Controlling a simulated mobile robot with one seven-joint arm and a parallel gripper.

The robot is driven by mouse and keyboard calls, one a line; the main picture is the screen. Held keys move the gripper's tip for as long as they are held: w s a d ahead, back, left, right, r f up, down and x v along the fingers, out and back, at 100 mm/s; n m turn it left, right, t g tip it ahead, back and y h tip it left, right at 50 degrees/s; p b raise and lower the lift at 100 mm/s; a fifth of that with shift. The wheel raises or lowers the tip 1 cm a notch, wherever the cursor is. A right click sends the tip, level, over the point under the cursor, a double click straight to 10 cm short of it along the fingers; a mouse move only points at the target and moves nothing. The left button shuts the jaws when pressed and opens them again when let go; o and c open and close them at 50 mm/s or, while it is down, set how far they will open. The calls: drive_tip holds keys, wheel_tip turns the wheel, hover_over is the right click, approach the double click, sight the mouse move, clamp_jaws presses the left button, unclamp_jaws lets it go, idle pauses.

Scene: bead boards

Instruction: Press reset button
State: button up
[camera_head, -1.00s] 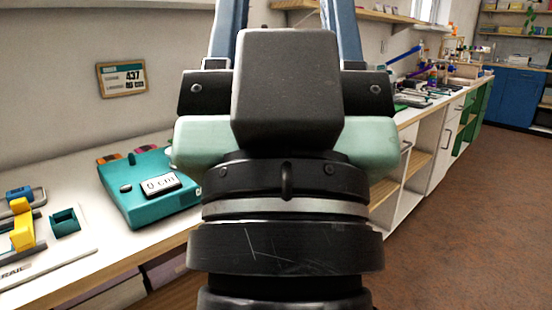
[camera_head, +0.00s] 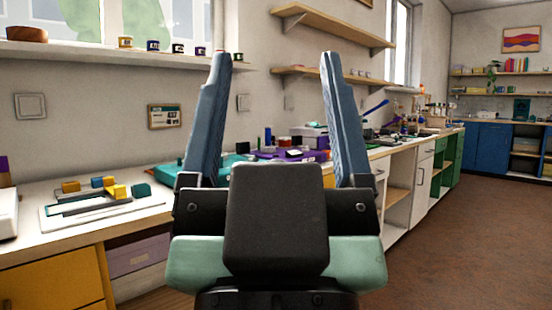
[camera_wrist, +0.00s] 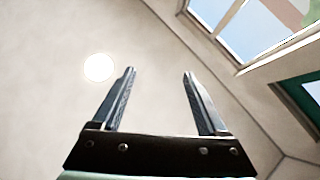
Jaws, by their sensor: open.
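My gripper (camera_head: 275,57) stands upright in the middle of the head view, with its two blue-grey fingers spread and nothing between them. It also shows open and empty in the wrist view (camera_wrist: 159,73). A teal device (camera_head: 165,176) on the counter is mostly hidden behind my left finger. Its display and any button on it cannot be made out. No reset button can be identified in either view. My gripper points up, and its fingertips appear well above the counter top in the head view.
A purple board (camera_head: 290,156) lies farther along. Shelves (camera_head: 335,28) are on the wall. The wrist view faces pale surfaces, a round light (camera_wrist: 98,67) and a window. Floor at right is clear.

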drive_tip(key=shift+c, duration=0.3)
drive_tip(key=shift+r, duration=0.1)
drive_tip(key=shift+c, duration=1.2)
drive_tip(key=shift+r+p, duration=0.3)
drive_tip(key=shift+p, duration=0.1)
drive_tip(key=shift+c, duration=1.2)
wheel_tip(320, 180, up, 5)
drive_tip(key=p, duration=0.5)
clamp_jaws()
wheel_tip(320, 180, up, 41)
drive_tip(key=p, duration=4.1)
drive_tip(key=shift+r, duration=0.15)
drive_tip(key=shift+w, duration=0.1)
